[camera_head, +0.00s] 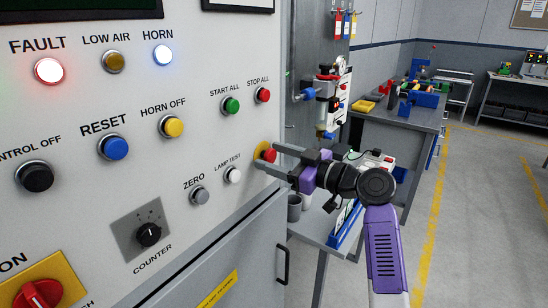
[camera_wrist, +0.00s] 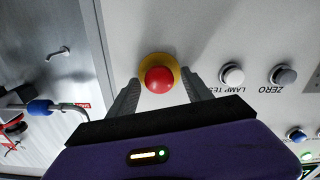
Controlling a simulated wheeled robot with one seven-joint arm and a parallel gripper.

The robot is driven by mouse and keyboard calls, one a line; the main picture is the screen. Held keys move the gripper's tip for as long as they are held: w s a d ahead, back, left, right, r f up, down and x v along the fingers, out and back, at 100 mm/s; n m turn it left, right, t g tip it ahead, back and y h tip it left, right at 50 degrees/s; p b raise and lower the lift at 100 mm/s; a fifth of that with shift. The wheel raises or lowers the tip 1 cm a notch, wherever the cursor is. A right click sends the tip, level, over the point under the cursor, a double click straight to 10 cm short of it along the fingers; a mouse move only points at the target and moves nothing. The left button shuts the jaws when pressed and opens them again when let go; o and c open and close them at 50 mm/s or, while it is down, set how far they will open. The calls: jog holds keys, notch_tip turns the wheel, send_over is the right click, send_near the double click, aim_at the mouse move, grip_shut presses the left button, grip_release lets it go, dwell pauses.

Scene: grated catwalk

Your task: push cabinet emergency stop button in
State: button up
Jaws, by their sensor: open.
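The emergency stop button is a red mushroom button on a yellow round base on the cabinet front. In the head view the button (camera_head: 270,155) sits near the cabinet's right edge, partly hidden by a finger. In the wrist view the button (camera_wrist: 158,79) lies between and just beyond the fingertips. My gripper (camera_head: 266,156) is open, with one finger on each side of the button; it also shows in the wrist view (camera_wrist: 160,88). The grey fingertips are close to the panel; I cannot tell whether they touch it. Nothing is held.
On the cabinet panel, the white LAMP TEST button (camera_head: 233,175) and grey ZERO button (camera_head: 199,195) are close by. The red STOP ALL button (camera_head: 263,95) is above. A cabinet door handle (camera_head: 283,264) juts out below. A cluttered bench (camera_head: 322,225) stands behind my arm.

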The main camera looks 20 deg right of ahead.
jog(key=b+v, duration=0.1)
jog(key=v, duration=0.6)
jog(key=shift+s+d+b, duration=0.2)
jog(key=shift+s+b, duration=0.05)
jog(key=shift+b, duration=0.05)
